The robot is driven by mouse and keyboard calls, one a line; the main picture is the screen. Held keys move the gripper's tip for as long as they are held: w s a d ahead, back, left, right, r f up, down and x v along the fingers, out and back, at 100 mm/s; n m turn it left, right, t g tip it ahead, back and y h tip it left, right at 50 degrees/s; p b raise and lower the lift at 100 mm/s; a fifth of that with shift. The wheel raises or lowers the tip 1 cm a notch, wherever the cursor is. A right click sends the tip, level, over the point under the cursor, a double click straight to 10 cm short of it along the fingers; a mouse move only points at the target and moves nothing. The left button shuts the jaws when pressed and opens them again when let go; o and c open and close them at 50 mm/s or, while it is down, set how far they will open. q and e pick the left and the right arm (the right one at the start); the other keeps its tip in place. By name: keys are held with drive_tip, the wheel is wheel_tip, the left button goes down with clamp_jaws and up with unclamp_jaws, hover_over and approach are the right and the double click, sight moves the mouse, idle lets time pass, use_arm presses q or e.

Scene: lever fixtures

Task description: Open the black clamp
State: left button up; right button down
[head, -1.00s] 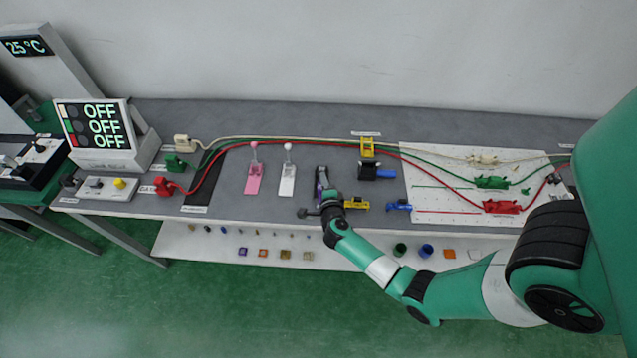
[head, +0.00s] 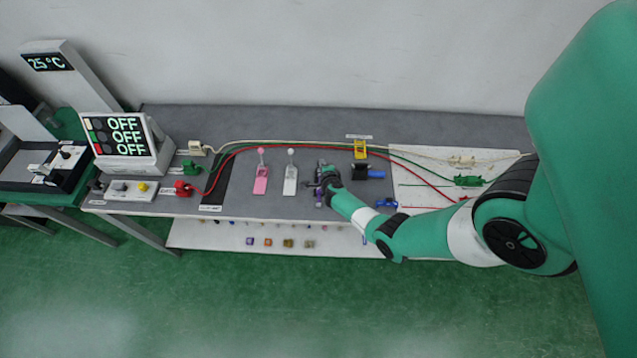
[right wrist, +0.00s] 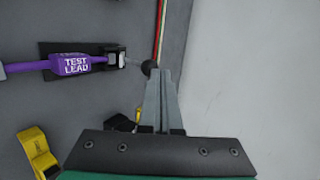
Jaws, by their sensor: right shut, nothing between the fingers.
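The black clamp (right wrist: 85,49) shows in the right wrist view as a dark base with a metal bracket. A purple block marked TEST LEAD (right wrist: 75,64) lies at it. Its thin lever with a black ball knob (right wrist: 149,68) lies low, pointing toward my fingers. My right gripper (right wrist: 160,72) is shut and empty, its fingertips right beside the knob; I cannot tell whether they touch. In the head view my right gripper (head: 322,178) is over the far end of the clamp and partly hides it; the purple part (head: 319,197) shows in front. My left gripper is out of view.
Pink (head: 261,179) and white (head: 290,178) lever fixtures stand to the left. A blue-and-black fixture (head: 369,173) and a yellow fixture (head: 360,148) stand to the right. Green, red and white cables run behind. A small blue part (head: 387,203) lies near the front edge.

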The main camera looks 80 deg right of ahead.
drive_tip(key=d, duration=0.3)
drive_tip(key=d+r, duration=0.1)
drive_tip(key=shift+w+d, duration=0.2)
drive_tip(key=shift+d, duration=0.15)
idle(1.1)
drive_tip(key=shift+r+p, duration=0.8)
drive_tip(key=shift+p, duration=0.1)
